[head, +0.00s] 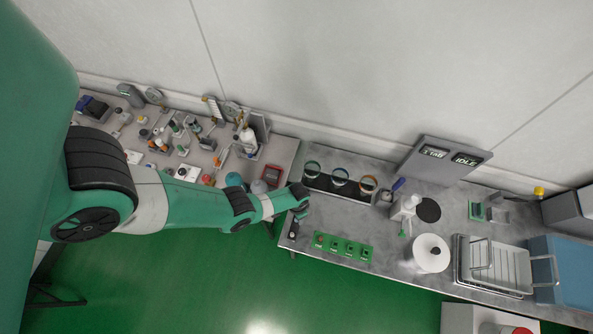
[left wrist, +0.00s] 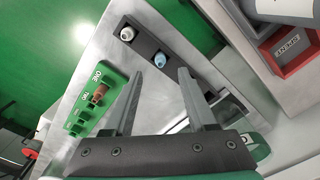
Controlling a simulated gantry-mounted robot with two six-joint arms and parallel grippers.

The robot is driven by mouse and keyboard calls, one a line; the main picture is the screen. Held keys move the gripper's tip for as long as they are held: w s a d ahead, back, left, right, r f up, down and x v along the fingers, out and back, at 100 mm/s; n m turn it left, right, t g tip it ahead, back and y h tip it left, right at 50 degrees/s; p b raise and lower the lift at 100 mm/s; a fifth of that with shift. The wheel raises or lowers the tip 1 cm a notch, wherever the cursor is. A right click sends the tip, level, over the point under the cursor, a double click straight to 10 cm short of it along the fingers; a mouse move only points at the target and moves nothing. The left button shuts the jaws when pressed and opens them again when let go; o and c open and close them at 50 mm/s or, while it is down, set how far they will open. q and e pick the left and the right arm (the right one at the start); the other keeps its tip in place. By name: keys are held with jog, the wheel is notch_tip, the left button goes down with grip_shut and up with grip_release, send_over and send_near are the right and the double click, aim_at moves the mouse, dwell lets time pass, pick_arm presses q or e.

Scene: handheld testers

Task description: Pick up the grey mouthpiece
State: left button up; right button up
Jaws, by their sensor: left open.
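A dark holder strip (left wrist: 145,46) carries a pale grey-white mouthpiece (left wrist: 127,34) at its far end and a blue mouthpiece (left wrist: 160,60) nearer to me in the left wrist view. My left gripper (left wrist: 160,72) is open, its fingers spread on either side of the strip's near part, with nothing between them. In the head view the left gripper (head: 302,206) hangs over the left end of the grey bench, largely hiding the strip (head: 293,229). The pale mouthpiece lies beyond the fingertips. My right gripper is not in view.
A green numbered rack (head: 343,247) stands beside the strip and holds a brown piece (left wrist: 99,97). A red bin (head: 272,175) stands to the left. A white round container (head: 430,254) and wire rack (head: 495,264) stand right.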

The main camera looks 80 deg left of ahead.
aim_at(296, 220)
pick_arm(q)
notch_tip(296, 220, down, 5)
jog(key=b, duration=0.5)
jog(key=shift+s+f, duration=0.15)
jog(key=shift+f, duration=0.05)
jog(key=shift+r, duration=0.2)
jog(key=shift+c, duration=0.4)
grip_shut()
